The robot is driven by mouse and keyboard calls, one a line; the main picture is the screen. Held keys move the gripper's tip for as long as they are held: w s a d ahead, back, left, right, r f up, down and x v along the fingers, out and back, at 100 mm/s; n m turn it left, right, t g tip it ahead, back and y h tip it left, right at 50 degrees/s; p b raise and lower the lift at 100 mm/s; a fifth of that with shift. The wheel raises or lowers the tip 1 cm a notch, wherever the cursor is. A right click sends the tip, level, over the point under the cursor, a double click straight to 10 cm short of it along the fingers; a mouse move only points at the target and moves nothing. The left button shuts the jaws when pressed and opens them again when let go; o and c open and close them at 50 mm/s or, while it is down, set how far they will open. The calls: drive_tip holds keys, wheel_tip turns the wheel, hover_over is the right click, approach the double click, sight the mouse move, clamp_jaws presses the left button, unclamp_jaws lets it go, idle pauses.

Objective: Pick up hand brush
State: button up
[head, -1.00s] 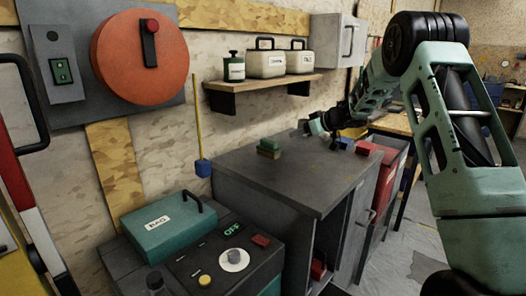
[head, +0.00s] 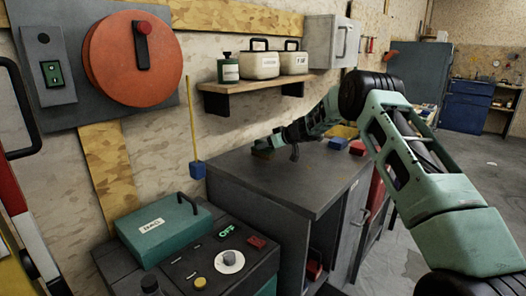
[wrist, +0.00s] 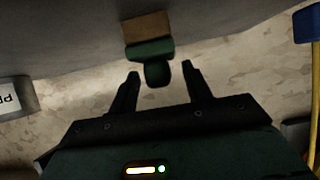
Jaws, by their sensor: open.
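The hand brush has a green handle and a tan-brown bristle block. In the wrist view the brush (wrist: 150,48) lies ahead, its handle end between my two black fingertips, with space on both sides. My gripper (wrist: 160,70) is open and holds nothing. In the head view the brush (head: 262,151) sits near the wall-side back edge of the grey cabinet top, partly hidden by my gripper (head: 280,143), which reaches in from the right.
The grey cabinet (head: 290,190) has a mostly clear top. A blue block on a yellow stick (head: 197,169) stands against the wall to the left. A wooden shelf (head: 250,98) with containers hangs above. A teal box (head: 165,228) lies in front.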

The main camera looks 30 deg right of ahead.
drive_tip(key=shift+w+f, duration=0.1)
drive_tip(key=shift+w, duration=0.15)
clamp_jaws()
